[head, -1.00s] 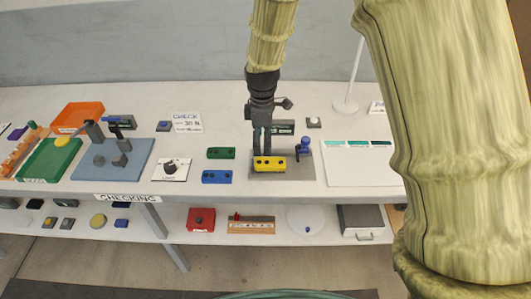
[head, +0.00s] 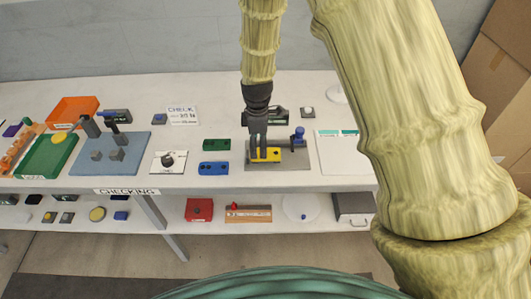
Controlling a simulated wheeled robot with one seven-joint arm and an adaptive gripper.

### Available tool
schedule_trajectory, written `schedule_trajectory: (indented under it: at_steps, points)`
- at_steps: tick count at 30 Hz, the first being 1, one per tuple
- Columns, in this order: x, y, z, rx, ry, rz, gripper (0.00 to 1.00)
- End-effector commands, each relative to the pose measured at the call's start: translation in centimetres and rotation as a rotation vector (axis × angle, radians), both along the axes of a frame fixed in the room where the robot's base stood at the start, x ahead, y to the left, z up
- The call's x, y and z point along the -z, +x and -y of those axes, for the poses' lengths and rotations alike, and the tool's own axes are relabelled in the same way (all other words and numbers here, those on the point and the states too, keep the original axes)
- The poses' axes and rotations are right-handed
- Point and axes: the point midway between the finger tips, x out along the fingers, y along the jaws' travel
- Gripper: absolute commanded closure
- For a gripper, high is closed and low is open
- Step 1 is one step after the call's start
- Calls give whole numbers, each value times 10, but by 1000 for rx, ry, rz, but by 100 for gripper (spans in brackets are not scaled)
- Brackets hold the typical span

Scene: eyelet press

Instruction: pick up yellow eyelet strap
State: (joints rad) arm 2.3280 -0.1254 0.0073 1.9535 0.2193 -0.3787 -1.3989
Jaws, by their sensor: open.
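The yellow eyelet strap (head: 273,154) is a short yellow bar with dark holes, lying on a grey plate (head: 290,165) on the white bench. My gripper (head: 258,156) points down over the strap's left and middle part. Its dark fingers are open and hide part of the strap. I cannot tell whether the fingers touch it or reach around it.
A blue post-like part (head: 298,134) stands on the plate's right side. A green strap (head: 216,145) and a blue strap (head: 214,168) lie to the left. A white sheet (head: 343,153) lies to the right. A dark device (head: 279,114) is behind my gripper.

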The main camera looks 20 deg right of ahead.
Motion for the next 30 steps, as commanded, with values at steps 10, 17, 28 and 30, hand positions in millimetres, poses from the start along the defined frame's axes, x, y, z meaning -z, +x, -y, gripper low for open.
schedule_trajectory:
  at_steps: [10, 17, 28, 30]
  points:
    - [30, -2, 3, 0, 1, -2, 30]
    - [37, -1, 3, 1, 1, 1, 30]
    - [37, -1, 3, 1, 1, 1, 67]
    - [37, -1, 3, 1, 1, 1, 76]
